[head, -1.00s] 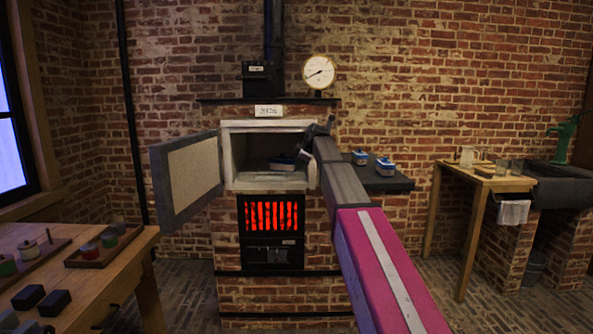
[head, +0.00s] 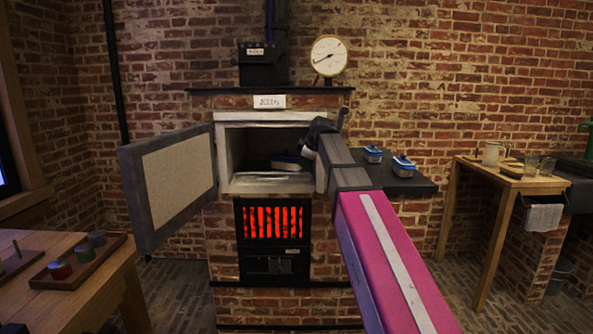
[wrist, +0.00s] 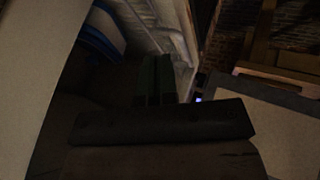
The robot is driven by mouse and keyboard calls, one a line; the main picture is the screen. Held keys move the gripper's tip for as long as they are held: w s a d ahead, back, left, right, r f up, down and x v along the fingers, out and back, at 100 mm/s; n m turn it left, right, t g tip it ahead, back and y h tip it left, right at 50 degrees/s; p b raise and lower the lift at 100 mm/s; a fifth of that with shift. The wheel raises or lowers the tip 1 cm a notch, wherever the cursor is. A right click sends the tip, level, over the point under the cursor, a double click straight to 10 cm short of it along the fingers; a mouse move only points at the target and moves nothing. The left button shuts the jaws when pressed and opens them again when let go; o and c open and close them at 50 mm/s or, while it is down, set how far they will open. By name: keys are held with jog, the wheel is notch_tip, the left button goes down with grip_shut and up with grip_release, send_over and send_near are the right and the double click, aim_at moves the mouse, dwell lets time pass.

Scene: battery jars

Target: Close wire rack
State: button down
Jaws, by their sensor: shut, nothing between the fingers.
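The brick oven stands ahead with its chamber (head: 240,150) open. Its grey door (head: 172,190) is swung out to the left. I cannot clearly make out a wire rack; a pale flat strip (head: 272,183) shows at the front of the chamber floor. A blue-and-white item (head: 290,161) sits inside on something dark. My arm reaches to the right side of the opening, and my gripper is hidden behind the wrist in the head view. In the dark wrist view my gripper (wrist: 154,68) is shut and empty, with the blue-and-white item (wrist: 100,38) to its upper left.
A dark side shelf (head: 415,185) right of the oven holds two blue-and-white items. A wooden table (head: 85,295) with a tray of jars (head: 75,270) is at the lower left. A wooden stand (head: 505,175) is at the right. A grate glows red (head: 272,222) below the chamber.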

jog(key=x, duration=0.9)
jog(key=shift+w+a+f, duration=0.15)
jog(key=shift+f, duration=0.1)
jog(key=shift+w, duration=1.4)
jog(key=shift+s, duration=0.1)
